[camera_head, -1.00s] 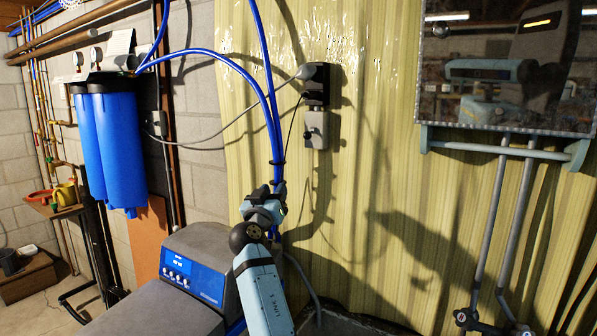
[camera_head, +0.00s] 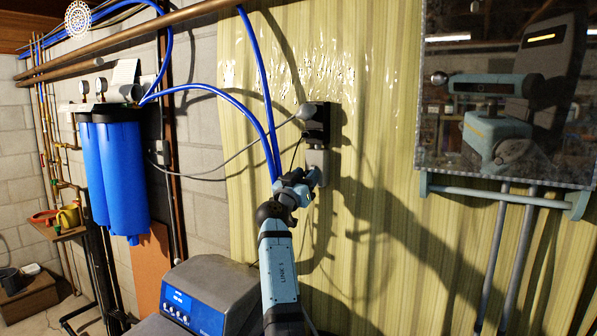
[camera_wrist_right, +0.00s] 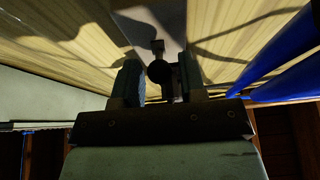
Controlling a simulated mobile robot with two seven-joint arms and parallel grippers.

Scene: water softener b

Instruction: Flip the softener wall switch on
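The softener wall switch is a grey box (camera_head: 317,158) on the yellow-green wall panel, below a black outlet box. My right gripper (camera_head: 312,178) is at its lower part and hides some of it. In the right wrist view, my right gripper (camera_wrist_right: 158,82) has its two fingers apart, pointing at the grey switch face (camera_wrist_right: 160,22). A small dark switch lever (camera_wrist_right: 158,68) with a rounded end shows between the fingers, with gaps at both sides. I cannot tell the lever's on or off position. My left gripper is not in view.
The black outlet box (camera_head: 316,121) has a grey plug in it. Blue hoses (camera_head: 258,108) run close to my right wrist. The blue-fronted softener unit (camera_head: 205,300) stands below left. A mirror-like panel (camera_head: 510,85) with a pale rail hangs at right.

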